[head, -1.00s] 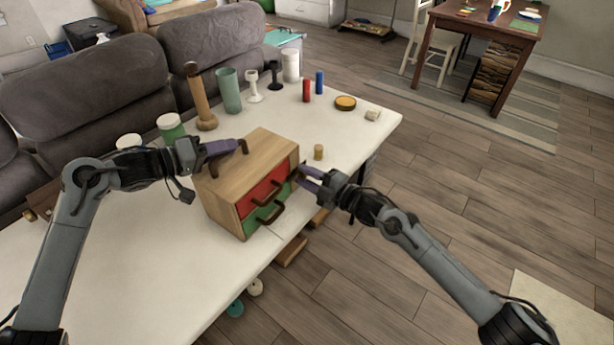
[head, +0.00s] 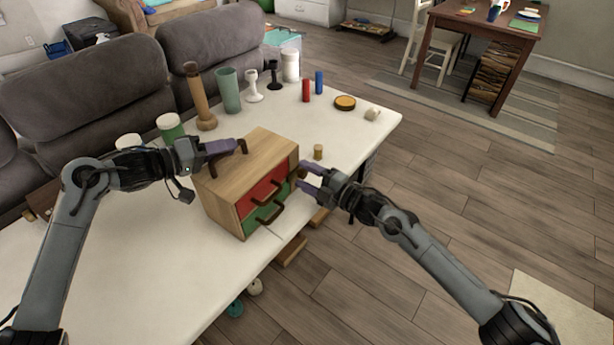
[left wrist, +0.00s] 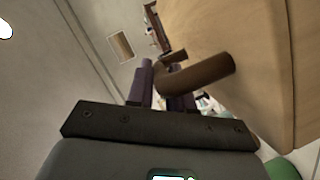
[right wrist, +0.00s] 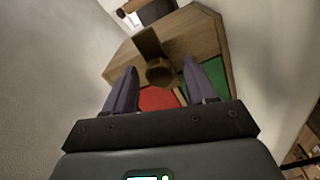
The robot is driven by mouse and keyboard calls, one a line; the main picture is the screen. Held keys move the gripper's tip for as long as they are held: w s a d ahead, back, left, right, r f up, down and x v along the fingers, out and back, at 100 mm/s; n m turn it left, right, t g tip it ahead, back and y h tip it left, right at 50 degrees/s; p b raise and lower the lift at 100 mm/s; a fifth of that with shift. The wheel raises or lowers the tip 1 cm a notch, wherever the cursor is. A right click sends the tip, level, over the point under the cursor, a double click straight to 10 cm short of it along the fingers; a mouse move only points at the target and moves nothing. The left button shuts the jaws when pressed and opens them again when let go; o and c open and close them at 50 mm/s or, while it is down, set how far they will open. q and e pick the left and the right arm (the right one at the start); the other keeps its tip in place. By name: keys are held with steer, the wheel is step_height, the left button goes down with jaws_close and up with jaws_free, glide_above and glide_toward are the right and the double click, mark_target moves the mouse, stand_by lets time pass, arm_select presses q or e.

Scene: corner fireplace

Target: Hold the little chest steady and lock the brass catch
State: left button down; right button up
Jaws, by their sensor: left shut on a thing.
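The little chest (head: 222,190) is a wooden box on the pale table, with a red upper drawer (head: 254,196) and a green lower drawer (head: 254,221), each with a dark handle. My left gripper (head: 238,147) is shut on the dark handle on the chest's top; this handle (left wrist: 205,74) also shows in the left wrist view. My right gripper (head: 305,178) is open at the chest's front right side. In the right wrist view the brass catch (right wrist: 158,70) lies ahead, between the two spread fingers; I cannot tell whether they touch it. The fingers hide it in the head view.
A small wooden cylinder (head: 318,152) stands close behind my right gripper. A tall wooden bottle (head: 200,98), a green cup (head: 229,91) and several other items stand toward the back. The table's front edge runs close to the chest. A grey sofa (head: 85,100) borders the back.

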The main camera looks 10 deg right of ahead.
steer(key=v, duration=1.2)
stand_by(0.3)
arm_select(q)
steer(key=c, duration=0.9)
jaws_free()
steer(key=o, duration=0.5)
steer(key=shift+c, duration=0.2)
steer(key=shift+o, duration=0.3)
steer(key=shift+f, duration=0.15)
steer(key=shift+a, duration=0.1)
arm_select(e)
steer(key=shift+w, duration=0.1)
